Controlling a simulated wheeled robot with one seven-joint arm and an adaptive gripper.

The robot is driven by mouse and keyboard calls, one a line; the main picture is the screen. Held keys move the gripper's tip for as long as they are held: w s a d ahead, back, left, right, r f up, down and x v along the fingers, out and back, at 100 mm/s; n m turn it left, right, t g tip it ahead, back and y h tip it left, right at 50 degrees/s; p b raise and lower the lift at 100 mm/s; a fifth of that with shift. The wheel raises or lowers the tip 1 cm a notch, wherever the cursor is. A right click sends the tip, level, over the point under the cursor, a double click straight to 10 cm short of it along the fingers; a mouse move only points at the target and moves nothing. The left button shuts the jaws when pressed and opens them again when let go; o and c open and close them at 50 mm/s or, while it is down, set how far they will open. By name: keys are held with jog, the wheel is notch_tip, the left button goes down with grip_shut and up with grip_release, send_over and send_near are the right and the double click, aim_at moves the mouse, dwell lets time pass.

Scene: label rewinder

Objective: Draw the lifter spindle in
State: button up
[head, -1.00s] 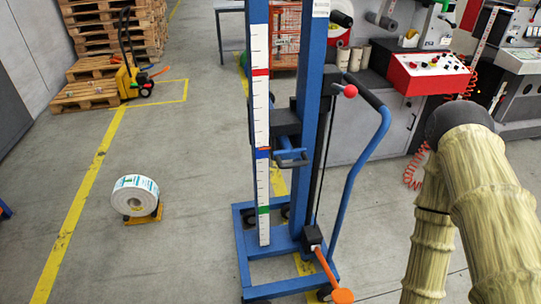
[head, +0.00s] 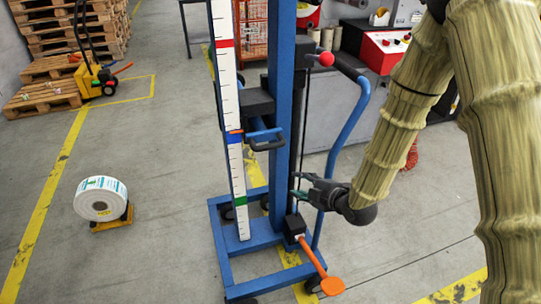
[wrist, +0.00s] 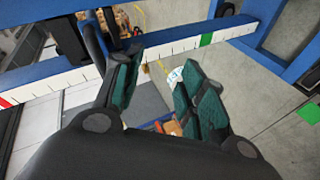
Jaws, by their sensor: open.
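The blue lifter stands upright, its mast (head: 284,110) rising from a wheeled base frame (head: 228,262). A white scale strip (head: 232,160) with red, blue and green marks runs up its left side. A dark carriage block (head: 258,103) sits on the mast, with a blue bar and dark grip (head: 266,143) below it. I cannot make out for certain which part is the spindle. My gripper (head: 303,185) is open and empty, low and just right of the mast. In the wrist view its green-padded fingers (wrist: 158,88) are apart, with the scale strip (wrist: 160,50) beyond them.
A curved blue push handle (head: 353,115), a red knob (head: 327,59) and an orange pedal (head: 331,286) are on the lifter's right. A pallet truck (head: 97,75) stands behind. Floor between roll and lifter is clear.

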aim_at(273, 148)
jog(key=w+a+r+n+t+y+b, duration=0.1)
jog(key=w+a+r+n+y, duration=0.3)
jog(key=r, duration=0.4)
jog(key=shift+n+h, duration=0.6)
jog(key=shift+h, duration=0.1)
jog(key=x, duration=0.9)
jog(key=shift+w+d+f+p, duration=0.15)
jog(key=shift+w+p, duration=0.15)
jog(key=shift+w, duration=0.3)
jog(key=shift+c, duration=0.5)
grip_shut()
